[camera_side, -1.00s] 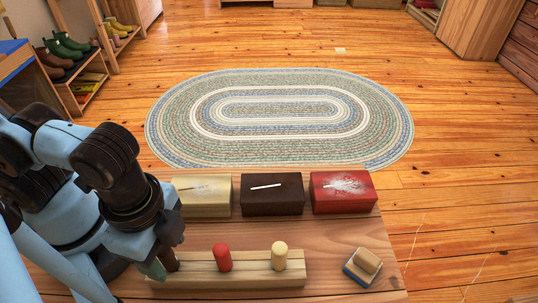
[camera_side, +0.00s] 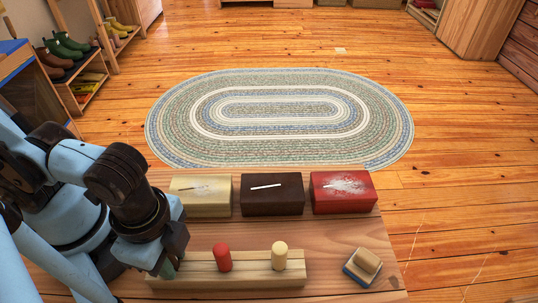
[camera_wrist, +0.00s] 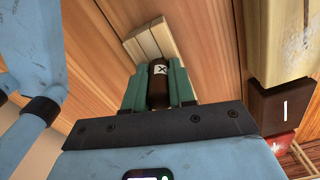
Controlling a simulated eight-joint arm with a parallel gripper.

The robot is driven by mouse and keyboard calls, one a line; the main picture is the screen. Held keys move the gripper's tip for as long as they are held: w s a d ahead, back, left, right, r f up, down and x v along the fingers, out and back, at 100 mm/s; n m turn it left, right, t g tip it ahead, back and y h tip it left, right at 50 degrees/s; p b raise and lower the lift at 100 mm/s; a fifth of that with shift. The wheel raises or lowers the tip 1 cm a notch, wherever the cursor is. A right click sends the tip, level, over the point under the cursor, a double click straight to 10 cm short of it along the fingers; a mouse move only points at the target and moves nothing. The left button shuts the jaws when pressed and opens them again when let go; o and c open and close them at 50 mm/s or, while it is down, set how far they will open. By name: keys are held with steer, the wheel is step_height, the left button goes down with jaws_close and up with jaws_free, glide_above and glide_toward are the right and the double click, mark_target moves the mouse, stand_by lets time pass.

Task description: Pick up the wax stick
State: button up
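A pale wooden rack (camera_side: 228,270) on the bench holds upright round sticks: a red one (camera_side: 222,257) in the middle and a cream one (camera_side: 279,256) to its right. My gripper (camera_side: 168,268) is at the rack's left end and hides the place there in the side view. In the wrist view a dark brown stick (camera_wrist: 158,88) with an X on its pale end sits between the green fingers of my gripper (camera_wrist: 158,90). The fingers lie against it on both sides. The rack (camera_wrist: 150,38) shows beyond it. The brown stick's lower part is hidden.
Behind the rack stand a pale block (camera_side: 200,203), a dark brown block (camera_side: 272,200) and a red block (camera_side: 344,200), each with white marks on top. A small wood-and-blue block (camera_side: 362,268) lies right of the rack. The bench between is clear.

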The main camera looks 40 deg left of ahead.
jaws_close()
steer(key=shift+r, duration=0.25)
